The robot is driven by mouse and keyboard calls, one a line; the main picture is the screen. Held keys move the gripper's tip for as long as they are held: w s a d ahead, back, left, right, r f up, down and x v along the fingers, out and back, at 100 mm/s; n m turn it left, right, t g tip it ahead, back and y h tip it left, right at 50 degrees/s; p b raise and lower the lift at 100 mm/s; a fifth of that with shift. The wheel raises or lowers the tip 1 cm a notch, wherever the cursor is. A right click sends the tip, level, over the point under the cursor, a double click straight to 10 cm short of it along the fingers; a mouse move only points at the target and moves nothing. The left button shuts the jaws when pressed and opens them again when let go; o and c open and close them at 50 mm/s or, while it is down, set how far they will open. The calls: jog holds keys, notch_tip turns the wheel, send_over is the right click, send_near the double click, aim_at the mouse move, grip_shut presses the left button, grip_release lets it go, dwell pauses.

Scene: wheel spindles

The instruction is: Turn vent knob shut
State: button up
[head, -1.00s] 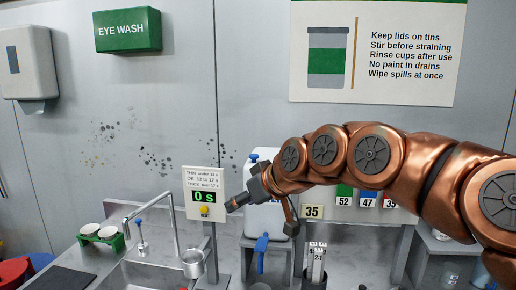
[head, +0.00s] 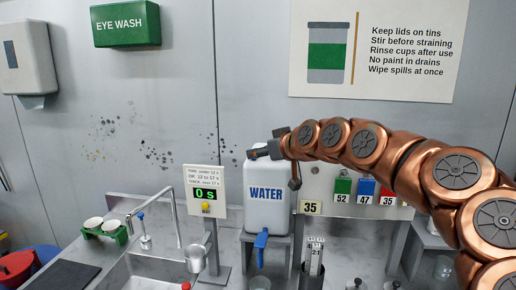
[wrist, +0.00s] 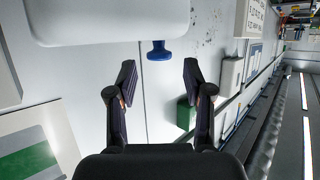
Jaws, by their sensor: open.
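The white water container (head: 265,205) stands on a grey stand, with a blue tap (head: 261,241) low on its front. A blue vent knob (wrist: 159,51) sticks out of the container (wrist: 105,18) in the wrist view. My gripper (wrist: 158,69) is open and empty, with its fingertips spread to either side of the knob's line and the knob just beyond them. They appear apart from it. In the head view my gripper (head: 273,168) is at the container's top right, and the knob is hidden or too unclear to make out.
A timer sign (head: 206,194) reading 0 s stands close left of the container. A sink (head: 150,275) with a tall faucet lies left. A panel with coloured cards (head: 343,186) is behind my arm at right. A dark holder (head: 313,265) stands front right.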

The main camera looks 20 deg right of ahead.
jog(key=shift+x, duration=1)
grip_shut()
